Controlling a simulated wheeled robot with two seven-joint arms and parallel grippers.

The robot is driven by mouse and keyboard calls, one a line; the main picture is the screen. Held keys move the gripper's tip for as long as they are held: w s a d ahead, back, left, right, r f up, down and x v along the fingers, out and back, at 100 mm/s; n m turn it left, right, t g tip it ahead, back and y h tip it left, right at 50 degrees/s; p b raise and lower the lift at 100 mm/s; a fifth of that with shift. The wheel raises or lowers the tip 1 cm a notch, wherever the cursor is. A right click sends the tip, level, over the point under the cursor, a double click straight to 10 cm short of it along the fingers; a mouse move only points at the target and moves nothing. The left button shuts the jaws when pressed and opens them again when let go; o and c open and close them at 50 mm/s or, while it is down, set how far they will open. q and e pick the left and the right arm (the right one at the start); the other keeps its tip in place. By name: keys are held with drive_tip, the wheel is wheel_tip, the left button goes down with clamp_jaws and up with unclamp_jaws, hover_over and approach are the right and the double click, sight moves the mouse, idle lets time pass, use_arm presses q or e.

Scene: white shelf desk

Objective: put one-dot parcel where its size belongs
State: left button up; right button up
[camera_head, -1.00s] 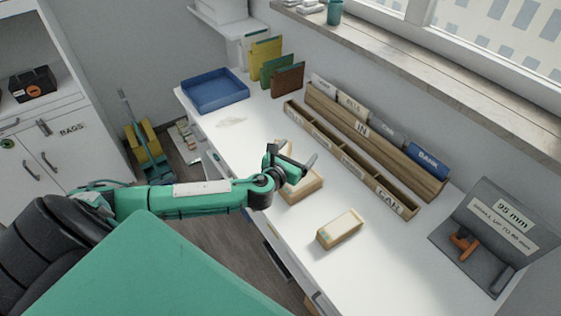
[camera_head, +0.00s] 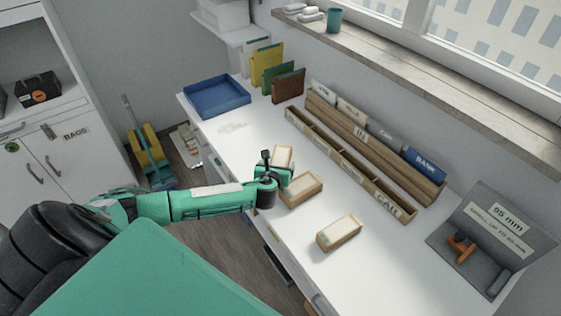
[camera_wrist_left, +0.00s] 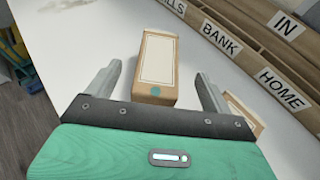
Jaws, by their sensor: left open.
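A pale wooden parcel with a cream top panel (camera_wrist_left: 157,58) lies between my left gripper's spread fingers in the left wrist view. One teal dot shows on its near end. It appears to be the farthest of the parcels in the head view (camera_head: 283,156), partly behind the gripper. A grey gauge board (camera_head: 478,262) reads "95 mm" and "small up to 95 mm". My right gripper is not in view.
A second parcel (camera_head: 302,191) lies close right of the gripper, and a third (camera_head: 339,233) nearer me. A labelled wooden rack (camera_head: 376,152) and low divided box (camera_head: 404,213) line the desk's back. A blue tray (camera_head: 217,97) stands at the far left. Desk is clear beside the gauge board.

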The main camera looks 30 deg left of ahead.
sight(280, 159)
use_arm(q)
drive_tip(key=shift+f+p+x, duration=0.15)
drive_tip(key=shift+p+x, duration=0.1)
drive_tip(key=shift+x, duration=1.1)
drive_tip(key=shift+f+p+x, duration=0.2)
drive_tip(key=shift+x, duration=1.2)
drive_tip(key=shift+s, duration=0.2)
drive_tip(key=shift+c, duration=0.3)
drive_tip(key=c, duration=1.2)
